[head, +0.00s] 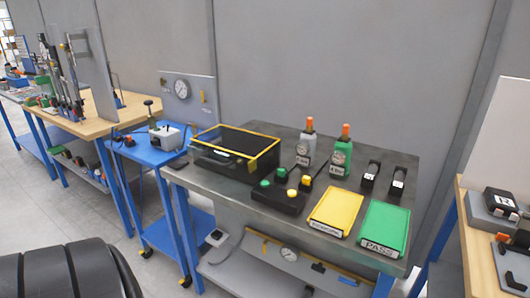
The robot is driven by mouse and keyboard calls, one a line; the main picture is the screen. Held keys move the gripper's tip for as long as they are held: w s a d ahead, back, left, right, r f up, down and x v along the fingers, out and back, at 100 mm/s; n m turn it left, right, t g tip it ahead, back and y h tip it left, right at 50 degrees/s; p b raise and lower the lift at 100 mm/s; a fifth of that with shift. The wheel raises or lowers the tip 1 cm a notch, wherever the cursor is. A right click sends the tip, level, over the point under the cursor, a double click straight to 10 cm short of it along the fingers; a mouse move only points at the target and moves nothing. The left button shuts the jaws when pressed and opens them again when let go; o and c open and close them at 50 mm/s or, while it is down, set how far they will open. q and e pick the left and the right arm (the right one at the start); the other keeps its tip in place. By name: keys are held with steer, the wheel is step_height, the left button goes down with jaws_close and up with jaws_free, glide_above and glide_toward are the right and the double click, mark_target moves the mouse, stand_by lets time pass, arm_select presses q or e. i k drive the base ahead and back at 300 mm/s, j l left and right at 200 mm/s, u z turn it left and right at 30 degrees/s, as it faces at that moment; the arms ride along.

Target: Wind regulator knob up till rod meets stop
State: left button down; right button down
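On a small blue cart (130,156) left of centre stands a pale grey device (166,138). A dark knob on a thin upright stem (148,108) rises beside it; I cannot tell whether this is the regulator knob. Behind the cart is an upright grey panel (203,84) with a round dial gauge (182,89), a small brass-coloured fitting at its left and a yellow strip at its right. The dial reading is too small to make out. I cannot pick out the rod or its stop with certainty. Neither of my grippers shows.
A dark metal bench (230,176) holds a yellow-framed black case (237,146), a button box (278,197), two gauge units (306,148) (341,158), a yellow tray (335,212) and a green tray (384,228). Wooden benches stand left (100,105) and right (470,235).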

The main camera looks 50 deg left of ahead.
mark_target(318, 267)
steer(key=u, duration=1.9)
steer(key=i+j+z, duration=0.1)
steer(key=z, duration=0.35)
steer(key=i+j+z, duration=0.15)
steer(key=i+z, duration=0.25)
steer(key=k, duration=0.1)
